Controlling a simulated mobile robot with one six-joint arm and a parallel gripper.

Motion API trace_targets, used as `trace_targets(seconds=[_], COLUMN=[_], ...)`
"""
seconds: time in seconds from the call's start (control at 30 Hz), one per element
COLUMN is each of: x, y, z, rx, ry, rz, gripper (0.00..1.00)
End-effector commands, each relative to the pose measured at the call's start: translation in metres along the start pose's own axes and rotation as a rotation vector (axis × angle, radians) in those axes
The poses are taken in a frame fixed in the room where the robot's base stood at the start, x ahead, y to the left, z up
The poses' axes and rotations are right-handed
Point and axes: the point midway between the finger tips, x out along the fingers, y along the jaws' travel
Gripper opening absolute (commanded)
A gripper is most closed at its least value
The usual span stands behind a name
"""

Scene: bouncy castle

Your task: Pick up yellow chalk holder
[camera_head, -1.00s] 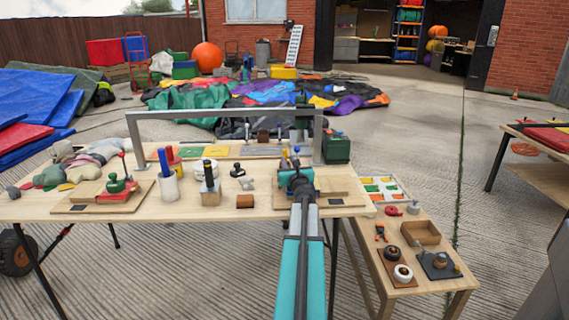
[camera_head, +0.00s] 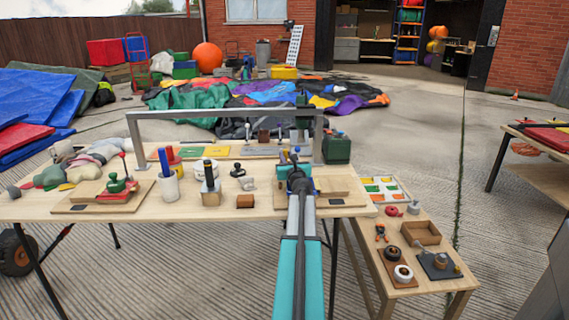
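My teal and grey arm reaches forward from the bottom of the picture, over the front edge of the wooden worktable (camera_head: 130,205). My gripper (camera_head: 295,166) is at its far end, above the right part of the table, near a wooden board (camera_head: 336,186). I see it from behind, so its fingers and anything between them are hidden. I cannot pick out a yellow chalk holder with certainty. A flat yellow panel (camera_head: 217,151) lies at the back of the table. A small red and yellow item (camera_head: 173,157) stands left of it, too small to make out.
A grey metal frame (camera_head: 225,114) arches over the table's back. A white cup (camera_head: 168,189) with blue sticks and a block holder (camera_head: 210,194) with upright tools stand mid-table. A lower side bench (camera_head: 375,262) at right holds a wooden tray (camera_head: 421,232) and several small parts.

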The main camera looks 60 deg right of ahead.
Motion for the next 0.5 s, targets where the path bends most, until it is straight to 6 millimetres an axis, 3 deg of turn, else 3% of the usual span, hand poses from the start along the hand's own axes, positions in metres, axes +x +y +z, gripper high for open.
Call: trace_targets(seconds=[0.17,0.3,0.5], x=[-0.0001,-0.0002,-0.0002], y=[-0.0004,-0.0006,-0.0008], z=[0.0,-0.0001,-0.0001], rx=[0.0,0.0,0.0], ry=[0.0,0.0,0.0], rz=[0.0,-0.001,-0.001], gripper=[0.2,0.0,0.0])
